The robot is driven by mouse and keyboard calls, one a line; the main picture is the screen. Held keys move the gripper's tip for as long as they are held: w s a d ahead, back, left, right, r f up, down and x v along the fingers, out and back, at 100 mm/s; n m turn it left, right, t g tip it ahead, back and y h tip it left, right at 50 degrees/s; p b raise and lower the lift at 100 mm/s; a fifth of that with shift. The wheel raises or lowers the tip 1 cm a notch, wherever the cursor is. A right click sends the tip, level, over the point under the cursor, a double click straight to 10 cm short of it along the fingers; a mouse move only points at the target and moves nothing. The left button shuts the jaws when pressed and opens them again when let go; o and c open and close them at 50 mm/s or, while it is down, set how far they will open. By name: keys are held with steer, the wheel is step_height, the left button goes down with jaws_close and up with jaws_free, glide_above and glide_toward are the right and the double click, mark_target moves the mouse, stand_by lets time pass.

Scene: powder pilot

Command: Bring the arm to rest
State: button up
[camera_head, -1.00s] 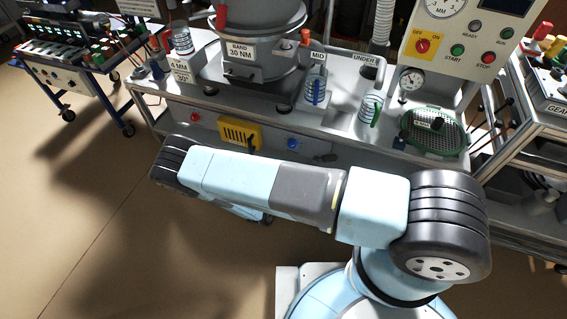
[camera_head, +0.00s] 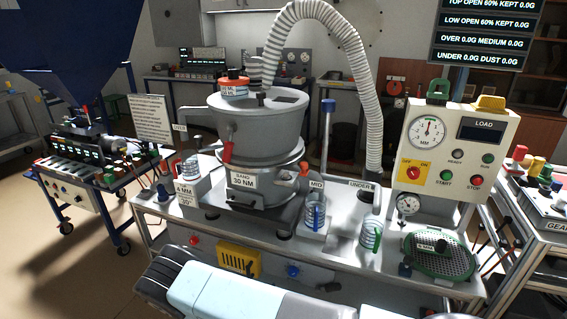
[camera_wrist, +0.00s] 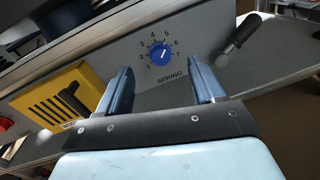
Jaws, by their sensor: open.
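My gripper (camera_wrist: 162,88) shows in the wrist view with its two blue fingers apart and nothing between them. It faces the front panel of the machine bench, with a blue numbered dial (camera_wrist: 160,53) marked SPRING seen beyond and between the fingers. I see no contact with the dial. In the head view my arm (camera_head: 215,292) lies across the bottom of the picture, in front of the bench. My gripper is hidden in that view.
The bench (camera_head: 345,262) carries a grey machine (camera_head: 255,125), jars, a round green-rimmed sieve (camera_head: 440,258) and a control box (camera_head: 452,150). A yellow slotted box (camera_head: 238,260) and a black-handled lever (camera_wrist: 238,40) are on the front panel. Open floor (camera_head: 60,265) lies at left.

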steer(key=w+d+r+m+g+h, duration=0.25)
steer(key=r+m+g, duration=0.2)
steer(key=r, duration=0.65)
steer(key=w+d+r+m+g+h, duration=0.2)
steer(key=d+r+m+g+h, duration=0.15)
steer(key=r+m, duration=0.45)
steer(key=s+d+r+m+g+y, duration=0.1)
steer(key=d+r+m+g+y, duration=0.2)
steer(key=r, duration=0.7)
steer(key=s+d+r+m+g+y, duration=0.1)
steer(key=s+d+r+m+g, duration=0.2)
steer(key=d+r, duration=0.5)
steer(key=s+d+r+m+g+y, duration=0.1)
steer(key=s+d+r+m+y, duration=0.25)
steer(key=r, duration=0.55)
steer(key=s+d+r+m+y, duration=0.2)
steer(key=s+r, duration=0.3)
steer(key=r, duration=0.3)
steer(key=s+d+r+m+t+y, duration=0.1)
steer(key=s+r+m+t+y, duration=0.1)
steer(key=s+r, duration=0.3)
steer(key=s+d+r+m+t+y, duration=0.1)
steer(key=s+r, duration=0.4)
steer(key=s, duration=0.5)
steer(key=shift+d+r+m+t+y, duration=0.35)
steer(key=shift+m+t+y, duration=0.45)
steer(key=shift+t, duration=0.1)
